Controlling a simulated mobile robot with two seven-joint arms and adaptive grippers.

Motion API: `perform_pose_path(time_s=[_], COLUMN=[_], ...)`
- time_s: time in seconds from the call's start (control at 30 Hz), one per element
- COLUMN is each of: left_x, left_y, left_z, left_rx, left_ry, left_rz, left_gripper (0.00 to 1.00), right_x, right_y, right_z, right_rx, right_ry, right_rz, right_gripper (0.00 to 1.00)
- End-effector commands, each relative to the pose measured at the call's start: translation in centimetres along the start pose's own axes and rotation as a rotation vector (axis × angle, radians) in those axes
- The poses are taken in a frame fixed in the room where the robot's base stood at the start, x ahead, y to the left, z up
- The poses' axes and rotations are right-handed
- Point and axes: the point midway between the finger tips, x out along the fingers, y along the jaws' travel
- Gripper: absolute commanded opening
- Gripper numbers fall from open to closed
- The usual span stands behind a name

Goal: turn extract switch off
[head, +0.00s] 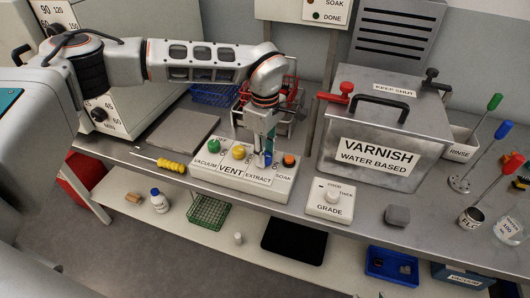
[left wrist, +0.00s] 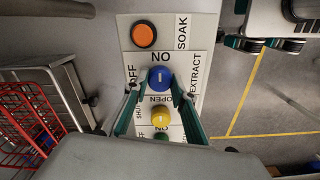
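The switch panel (head: 225,174) lies on the bench, with the blue EXTRACT knob (head: 268,158) between the yellow VENT knob and the orange SOAK button. My left gripper (head: 264,156) points down over the EXTRACT knob and hides part of it in the head view. In the left wrist view the blue knob (left wrist: 160,78) is between the fingertips of my left gripper (left wrist: 155,86). The fingers are apart, with a gap at the left finger; contact on the right is unclear. The knob's short white mark lines up toward the ON label; OFF is at the left. My right gripper is not in view.
The green VACUUM knob (head: 214,146), yellow VENT knob (head: 239,153) and orange SOAK button (head: 289,160) are close by. A GRADE box (head: 329,201) and varnish tank (head: 383,130) stand right. A yellow screwdriver (head: 170,165) lies left. A wire basket (head: 270,110) stands behind.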

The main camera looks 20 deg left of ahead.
Motion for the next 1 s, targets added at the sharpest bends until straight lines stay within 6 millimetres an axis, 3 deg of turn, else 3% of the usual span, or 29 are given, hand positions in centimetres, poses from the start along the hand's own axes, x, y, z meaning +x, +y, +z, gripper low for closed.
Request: perform_pose_path(time_s=[0.47, 1.0], left_x=[-0.1, -0.1], left_y=[0.0, 0.0], left_z=[0.0, 0.0], left_rx=[-0.078, -0.536], left_ry=[0.0, 0.0], left_rz=[0.0, 0.001], left_gripper=[0.04, 0.04], right_x=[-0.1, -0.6], right_y=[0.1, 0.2], right_z=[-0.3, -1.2], right_rx=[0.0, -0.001], right_ry=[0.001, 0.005], right_rz=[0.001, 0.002], right_gripper=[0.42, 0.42])
